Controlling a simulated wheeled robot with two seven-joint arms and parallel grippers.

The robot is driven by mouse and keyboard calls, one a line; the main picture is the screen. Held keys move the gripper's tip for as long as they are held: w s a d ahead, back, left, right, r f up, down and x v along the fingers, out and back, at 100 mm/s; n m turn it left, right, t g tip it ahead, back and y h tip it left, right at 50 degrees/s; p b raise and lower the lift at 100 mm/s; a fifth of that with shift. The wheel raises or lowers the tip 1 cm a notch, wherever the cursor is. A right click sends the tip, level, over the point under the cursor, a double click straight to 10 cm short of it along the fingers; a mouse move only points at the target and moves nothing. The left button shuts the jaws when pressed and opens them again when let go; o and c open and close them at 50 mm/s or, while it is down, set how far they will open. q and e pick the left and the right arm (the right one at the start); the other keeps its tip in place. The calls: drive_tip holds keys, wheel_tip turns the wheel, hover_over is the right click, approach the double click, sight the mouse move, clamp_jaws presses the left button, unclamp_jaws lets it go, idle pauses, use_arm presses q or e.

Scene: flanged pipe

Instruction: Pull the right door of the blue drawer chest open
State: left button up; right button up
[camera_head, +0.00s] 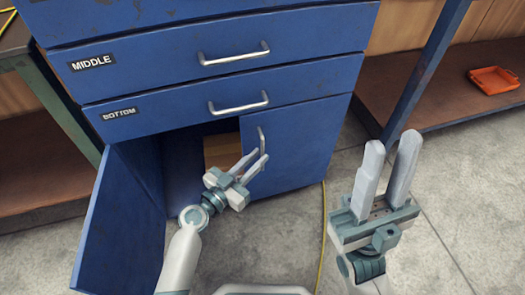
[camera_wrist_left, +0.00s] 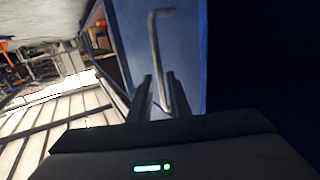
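The blue drawer chest (camera_head: 215,80) stands ahead. Its right door (camera_head: 305,135) is shut, with a vertical metal handle (camera_head: 262,139) near its left edge. The handle also shows in the left wrist view (camera_wrist_left: 154,48). My left gripper (camera_head: 254,162) is at the handle's lower part, fingers pointing up toward it. In the left wrist view its two fingers (camera_wrist_left: 162,92) are apart, with the lower end of the handle between them; I cannot tell whether they touch it. My right gripper (camera_head: 388,165) is open and empty, right of the chest.
The chest's left door (camera_head: 120,225) stands open toward me, left of my left arm. A brown box (camera_head: 222,150) is inside. An orange tray (camera_head: 494,80) lies on a shelf at right. A yellow cable (camera_head: 323,225) runs along the floor.

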sight(262, 155)
use_arm(q)
drive_tip(key=shift+x, duration=1.55)
drive_tip(key=shift+c, duration=0.7)
clamp_jaws()
drive_tip(key=shift+s+d, duration=0.1)
drive_tip(key=shift+s, duration=0.05)
